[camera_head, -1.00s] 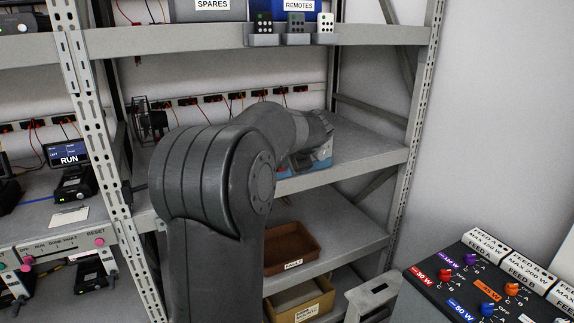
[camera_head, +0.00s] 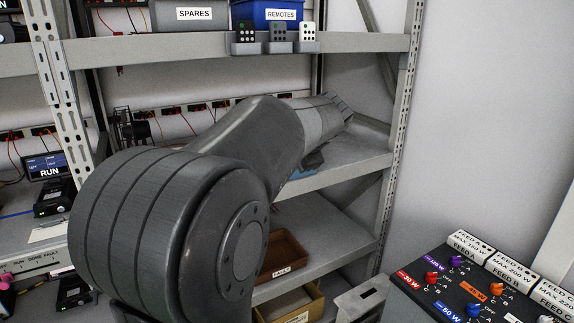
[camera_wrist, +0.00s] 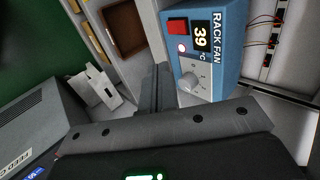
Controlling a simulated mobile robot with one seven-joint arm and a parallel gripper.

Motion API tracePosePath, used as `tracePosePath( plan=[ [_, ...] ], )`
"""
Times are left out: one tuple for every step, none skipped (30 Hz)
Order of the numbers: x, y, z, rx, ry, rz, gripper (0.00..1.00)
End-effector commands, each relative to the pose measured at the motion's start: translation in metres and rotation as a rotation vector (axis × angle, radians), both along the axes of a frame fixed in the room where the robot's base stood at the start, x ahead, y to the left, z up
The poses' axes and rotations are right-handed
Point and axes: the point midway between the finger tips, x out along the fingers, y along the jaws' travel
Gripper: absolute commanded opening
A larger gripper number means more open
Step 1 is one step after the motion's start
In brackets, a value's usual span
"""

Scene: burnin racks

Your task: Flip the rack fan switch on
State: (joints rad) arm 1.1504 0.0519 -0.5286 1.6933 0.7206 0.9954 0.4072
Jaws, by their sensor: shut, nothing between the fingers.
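The blue rack fan box (camera_wrist: 232,45) is close in the wrist view, turned on its side. It has a red switch (camera_wrist: 178,26), a display (camera_wrist: 201,37) reading 39 °C, a small lit lamp (camera_wrist: 182,48) and a grey knob (camera_wrist: 189,82). My gripper (camera_wrist: 155,82) is shut and empty, with its dark fingers just beside the box's face, near the knob and below the switch in the picture. I cannot tell whether they touch it. In the head view my arm hides most of the box; only a blue sliver (camera_head: 302,174) shows on the middle shelf.
A brown tray (camera_head: 284,252) and a cardboard box (camera_head: 290,303) sit on lower shelves. Three remotes hang at the upper shelf edge (camera_head: 365,43). A feed panel (camera_head: 450,285) with coloured knobs stands at right.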

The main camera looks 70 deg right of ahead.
Motion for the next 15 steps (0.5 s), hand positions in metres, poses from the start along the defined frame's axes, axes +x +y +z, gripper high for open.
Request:
tracePosePath(
  plan=[
    [0.0,0.0,0.001,0.0,0.0,0.0,0.0],
    [0.0,0.0,0.0,0.0,0.0,0.0,0.0],
    [0.0,0.0,0.0,0.0,0.0,0.0,0.0],
    [0.0,0.0,0.0,0.0,0.0,0.0,0.0],
    [0.0,0.0,0.0,0.0,0.0,0.0,0.0],
    [0.0,0.0,0.0,0.0,0.0,0.0,0.0],
    [0.0,0.0,0.0,0.0,0.0,0.0,0.0],
    [0.0,0.0,0.0,0.0,0.0,0.0,0.0],
    [0.0,0.0,0.0,0.001,-0.001,0.001,0.0],
    [0.0,0.001,-0.002,0.001,-0.001,0.001,0.0],
    [0.0,0.001,-0.003,0.001,0.0,0.002,0.0],
    [0.0,0.002,-0.006,0.002,0.0,0.001,0.0],
    [-0.001,0.003,-0.008,0.003,-0.001,0.001,0.0],
    [0.0,0.003,-0.011,0.003,-0.001,0.001,0.0],
    [-0.001,0.004,-0.013,0.002,-0.002,0.001,0.0]
  ],
)
